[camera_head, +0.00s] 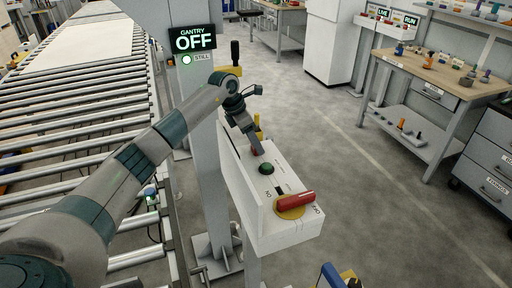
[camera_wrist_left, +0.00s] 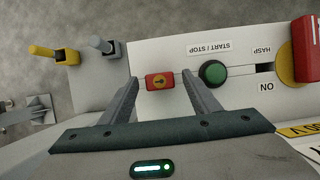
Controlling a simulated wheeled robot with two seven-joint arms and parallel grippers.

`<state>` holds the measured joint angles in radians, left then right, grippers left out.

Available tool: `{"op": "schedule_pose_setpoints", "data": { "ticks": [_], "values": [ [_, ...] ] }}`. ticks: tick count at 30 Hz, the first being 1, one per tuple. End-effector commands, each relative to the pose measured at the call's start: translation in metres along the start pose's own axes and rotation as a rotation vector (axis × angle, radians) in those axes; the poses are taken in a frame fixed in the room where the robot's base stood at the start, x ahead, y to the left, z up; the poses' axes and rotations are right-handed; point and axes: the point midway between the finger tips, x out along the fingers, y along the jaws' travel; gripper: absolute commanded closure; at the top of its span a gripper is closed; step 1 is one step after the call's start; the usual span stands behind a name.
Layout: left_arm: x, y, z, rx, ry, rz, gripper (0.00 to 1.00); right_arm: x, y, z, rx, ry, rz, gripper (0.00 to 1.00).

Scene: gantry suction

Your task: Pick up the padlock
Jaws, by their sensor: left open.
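The padlock (camera_wrist_left: 159,82) is a small red block with a yellow keyhole mark, lying on the white control panel in the left wrist view. In the head view only a sliver of red shows beside my fingers. My left gripper (camera_wrist_left: 161,84) is open, with one finger on each side of the padlock and a gap on both sides. I cannot tell how far the fingertips are above the panel. In the head view my left gripper (camera_head: 256,147) points down at the far part of the panel (camera_head: 290,232). My right gripper is not in view.
A green start/stop button (camera_head: 266,169) and a red handle (camera_head: 296,201) on a yellow disc stand nearby on the panel. Yellow (camera_wrist_left: 66,56) and grey (camera_wrist_left: 107,47) pegs stand beyond. A grey post carries the GANTRY OFF sign (camera_head: 193,39). A roller conveyor (camera_head: 75,130) lies left.

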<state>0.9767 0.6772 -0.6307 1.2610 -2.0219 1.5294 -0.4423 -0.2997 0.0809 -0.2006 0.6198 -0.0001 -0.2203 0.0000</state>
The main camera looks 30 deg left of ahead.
Motion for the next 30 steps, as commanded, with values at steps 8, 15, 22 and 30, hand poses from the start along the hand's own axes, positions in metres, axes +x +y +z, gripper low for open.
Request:
{"op": "schedule_pose_setpoints", "data": {
  "ticks": [8,15,22,30],
  "values": [
    [-0.0002,0.0002,-0.0002,0.0,0.0,0.0,0.44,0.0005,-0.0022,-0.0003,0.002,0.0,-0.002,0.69],
    [-0.0003,0.0002,-0.0002,0.0,0.0,0.001,0.87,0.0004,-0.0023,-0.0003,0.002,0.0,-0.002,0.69],
    [-0.0007,0.0003,0.0001,0.0,-0.001,0.001,1.0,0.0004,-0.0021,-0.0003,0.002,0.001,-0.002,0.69],
    [-0.0062,0.0009,0.0025,0.0,-0.001,0.003,1.0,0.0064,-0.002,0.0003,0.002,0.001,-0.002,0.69]
  ]
}}
